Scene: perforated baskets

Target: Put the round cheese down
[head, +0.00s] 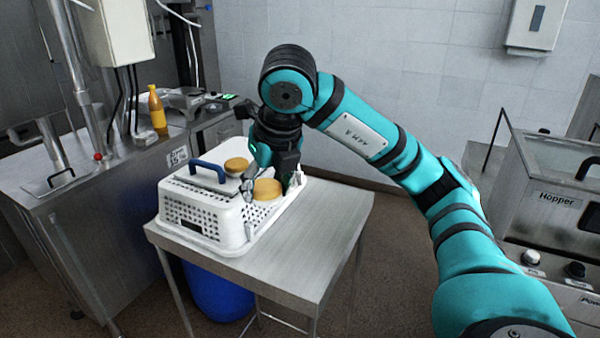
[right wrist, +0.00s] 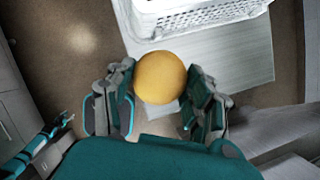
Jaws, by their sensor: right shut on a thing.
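The round cheese (right wrist: 160,77) is an orange-yellow disc between the two fingers of my right gripper (right wrist: 160,100), which is shut on it. In the head view my right gripper (head: 270,178) points down at the white perforated basket (head: 203,216), and a round cheese (head: 267,189) shows between its fingers. A second round cheese (head: 236,165) shows just left of the gripper. In the right wrist view the basket (right wrist: 215,14) lies beyond the held cheese. I cannot tell how high the cheese hangs. A teal gripper part, apparently my left gripper (right wrist: 62,122), shows at the lower left there.
The basket stands on a small steel table (head: 300,246) with bare top to its right and front. A metal plate with a blue handle (head: 207,170) is at the basket's left side. A steel counter with a yellow bottle (head: 157,108) stands left; a hopper machine (head: 555,200) stands right.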

